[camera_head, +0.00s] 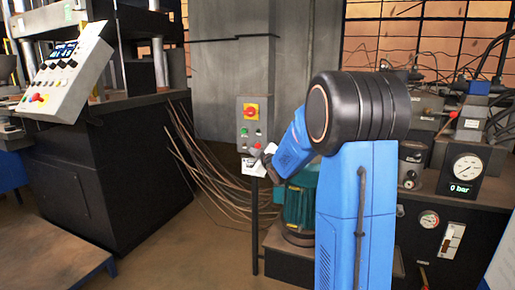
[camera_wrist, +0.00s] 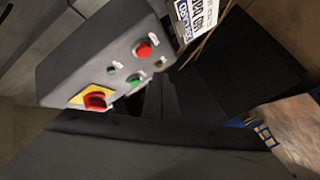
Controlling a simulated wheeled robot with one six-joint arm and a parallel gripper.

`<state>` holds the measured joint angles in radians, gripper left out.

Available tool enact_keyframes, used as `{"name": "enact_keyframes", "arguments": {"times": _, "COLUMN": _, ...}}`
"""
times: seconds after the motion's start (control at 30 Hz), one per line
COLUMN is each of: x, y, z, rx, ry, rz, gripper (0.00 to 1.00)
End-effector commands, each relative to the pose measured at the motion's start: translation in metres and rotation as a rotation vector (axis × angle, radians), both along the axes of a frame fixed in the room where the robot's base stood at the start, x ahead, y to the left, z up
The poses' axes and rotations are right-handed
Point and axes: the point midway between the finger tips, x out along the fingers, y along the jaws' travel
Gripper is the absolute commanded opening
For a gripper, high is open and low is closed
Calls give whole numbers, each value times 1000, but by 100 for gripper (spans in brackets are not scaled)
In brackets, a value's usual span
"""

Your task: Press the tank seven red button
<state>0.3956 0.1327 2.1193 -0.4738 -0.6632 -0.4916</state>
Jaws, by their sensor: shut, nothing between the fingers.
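A grey control box (camera_head: 243,133) stands on a thin dark post. It carries a red knob on a yellow plate (camera_head: 251,111), small green buttons and a red button (camera_head: 258,146) low on its face. In the wrist view the box (camera_wrist: 80,55) appears rotated, with the red button (camera_wrist: 143,49) and the red knob (camera_wrist: 95,99) both visible. The small labels are too blurred to read, so I cannot confirm tank seven. My gripper (camera_head: 268,158) is close to the box's lower right. Its dark, shut fingers (camera_wrist: 160,80) show below the red button, with no contact visible.
A white label plate (camera_head: 254,168) hangs under the box. A green motor (camera_head: 298,205) stands behind my arm. A press with a tilted console (camera_head: 66,75) is at left. Gauges (camera_head: 465,168) and piping fill the right. Loose cables lie behind the post.

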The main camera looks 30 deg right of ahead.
Motion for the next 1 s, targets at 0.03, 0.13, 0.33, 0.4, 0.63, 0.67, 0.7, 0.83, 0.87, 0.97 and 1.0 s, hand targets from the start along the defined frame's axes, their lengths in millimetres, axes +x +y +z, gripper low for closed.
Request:
{"name": "enact_keyframes", "arguments": {"times": 0.03, "x": -3, "y": 4, "z": 0, "rx": 1, "ry": 1, "rz": 1, "gripper": 0}}
{"name": "enact_keyframes", "arguments": {"times": 0.13, "x": -8, "y": 10, "z": 0, "rx": 1, "ry": 0, "rz": 0, "gripper": 0}}
{"name": "enact_keyframes", "arguments": {"times": 0.33, "x": -14, "y": 18, "z": 0, "rx": 0, "ry": 0, "rz": 0, "gripper": 0}}
{"name": "enact_keyframes", "arguments": {"times": 0.4, "x": -14, "y": 18, "z": 0, "rx": 0, "ry": 1, "rz": -1, "gripper": 0}}
{"name": "enact_keyframes", "arguments": {"times": 0.63, "x": -14, "y": 17, "z": 0, "rx": 0, "ry": 1, "rz": -1, "gripper": 0}}
{"name": "enact_keyframes", "arguments": {"times": 0.67, "x": -14, "y": 17, "z": 0, "rx": 0, "ry": 1, "rz": -1, "gripper": 0}}
{"name": "enact_keyframes", "arguments": {"times": 0.7, "x": -14, "y": 17, "z": 0, "rx": 0, "ry": 1, "rz": -1, "gripper": 0}}
{"name": "enact_keyframes", "arguments": {"times": 0.83, "x": -14, "y": 17, "z": 0, "rx": 0, "ry": 1, "rz": -1, "gripper": 0}}
{"name": "enact_keyframes", "arguments": {"times": 0.87, "x": -14, "y": 17, "z": 0, "rx": 0, "ry": 1, "rz": -1, "gripper": 0}}
{"name": "enact_keyframes", "arguments": {"times": 0.97, "x": -14, "y": 17, "z": 0, "rx": 0, "ry": 1, "rz": -1, "gripper": 0}}
{"name": "enact_keyframes", "arguments": {"times": 1.0, "x": -14, "y": 17, "z": 0, "rx": 0, "ry": 1, "rz": -1, "gripper": 0}}
